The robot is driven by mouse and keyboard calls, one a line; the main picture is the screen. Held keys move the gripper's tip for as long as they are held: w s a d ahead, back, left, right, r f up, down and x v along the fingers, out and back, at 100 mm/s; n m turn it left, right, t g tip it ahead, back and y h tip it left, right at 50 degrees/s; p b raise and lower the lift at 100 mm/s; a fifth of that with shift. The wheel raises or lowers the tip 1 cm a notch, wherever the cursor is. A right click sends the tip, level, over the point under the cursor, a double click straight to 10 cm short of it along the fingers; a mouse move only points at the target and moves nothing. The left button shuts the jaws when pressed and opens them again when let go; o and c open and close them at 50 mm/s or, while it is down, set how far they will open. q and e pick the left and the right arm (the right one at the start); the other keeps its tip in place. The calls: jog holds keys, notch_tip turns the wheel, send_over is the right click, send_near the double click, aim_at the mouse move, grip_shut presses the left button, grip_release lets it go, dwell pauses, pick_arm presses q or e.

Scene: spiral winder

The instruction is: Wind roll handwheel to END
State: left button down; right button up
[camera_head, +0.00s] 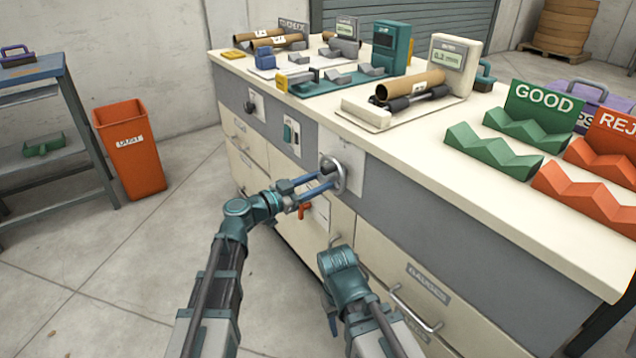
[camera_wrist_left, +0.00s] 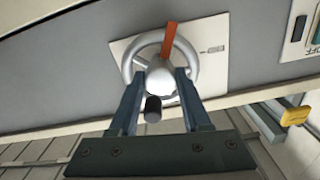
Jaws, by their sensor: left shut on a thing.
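The silver handwheel (camera_head: 342,178) is mounted on a pale plate on the bench's grey front panel. My left gripper (camera_head: 325,180) reaches it from the left. In the left wrist view, the left gripper (camera_wrist_left: 160,78) has a finger on each side of the wheel's round silver hub (camera_wrist_left: 160,84) and is shut on it. An orange pointer (camera_wrist_left: 168,40) points up across the rim. A black knob (camera_wrist_left: 153,108) sits below the hub. A small mark (camera_wrist_left: 212,50) on the plate is unreadable.
A cardboard roll (camera_head: 412,86) lies on black rollers on the bench top above the wheel. A switch plate (camera_head: 291,135) is left of the wheel. Drawers with handles (camera_head: 415,310) lie below. An orange bin (camera_head: 130,150) stands left; the floor between is clear.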

pick_arm(q)
jog(key=m, duration=1.1)
jog(key=shift+a+m, duration=0.1)
jog(key=shift+m, duration=0.3)
dwell(0.4)
jog(key=shift+c, duration=1.8)
grip_release()
jog(key=shift+w+r, duration=0.1)
jog(key=v, duration=1.3)
jog(key=shift+s+a, duration=0.25)
jog(key=shift+a, duration=0.1)
